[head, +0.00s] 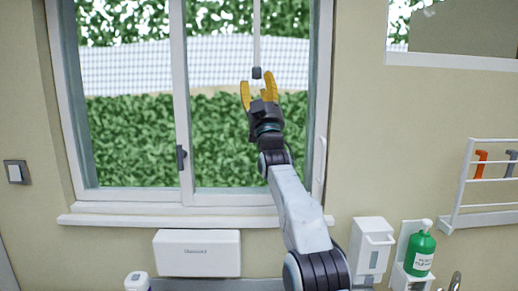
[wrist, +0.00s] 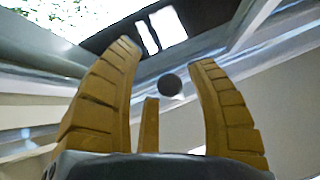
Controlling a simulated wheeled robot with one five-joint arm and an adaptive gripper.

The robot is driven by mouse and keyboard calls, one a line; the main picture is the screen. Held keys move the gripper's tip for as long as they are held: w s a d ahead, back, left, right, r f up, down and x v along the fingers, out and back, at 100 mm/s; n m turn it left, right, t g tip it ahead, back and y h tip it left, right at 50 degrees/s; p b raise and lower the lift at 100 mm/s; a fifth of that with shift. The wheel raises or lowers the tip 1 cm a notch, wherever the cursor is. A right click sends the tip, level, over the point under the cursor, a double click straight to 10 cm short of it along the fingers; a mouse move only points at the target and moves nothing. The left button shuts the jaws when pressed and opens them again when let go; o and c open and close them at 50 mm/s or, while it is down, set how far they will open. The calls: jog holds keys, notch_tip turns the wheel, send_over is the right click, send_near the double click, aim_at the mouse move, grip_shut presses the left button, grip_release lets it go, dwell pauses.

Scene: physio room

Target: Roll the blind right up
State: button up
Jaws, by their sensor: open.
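A thin pale cord (head: 257,35) hangs down in front of the window and ends in a small dark pull knob (head: 257,72). My gripper (head: 257,86) points up with its yellow fingers open, just below the knob in the head view. In the wrist view the round dark knob (wrist: 170,84) shows between the two spread fingers of my gripper (wrist: 167,56), seen from below. Nothing is held. I cannot tell how deep between the fingers the knob is. The blind itself cannot be made out; the top of the window is outside the head view.
The window frame (head: 182,120) has a dark handle (head: 181,158) and a sill (head: 190,220) below. A white dispenser (head: 371,250), a green bottle (head: 420,250) and a wall rack (head: 486,185) are at right. A white box (head: 197,253) is below the sill.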

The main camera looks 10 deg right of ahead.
notch_tip(320, 180, down, 15)
jog(key=b, duration=1.2)
jog(key=shift+b, duration=0.4)
jog(key=shift+c, duration=0.2)
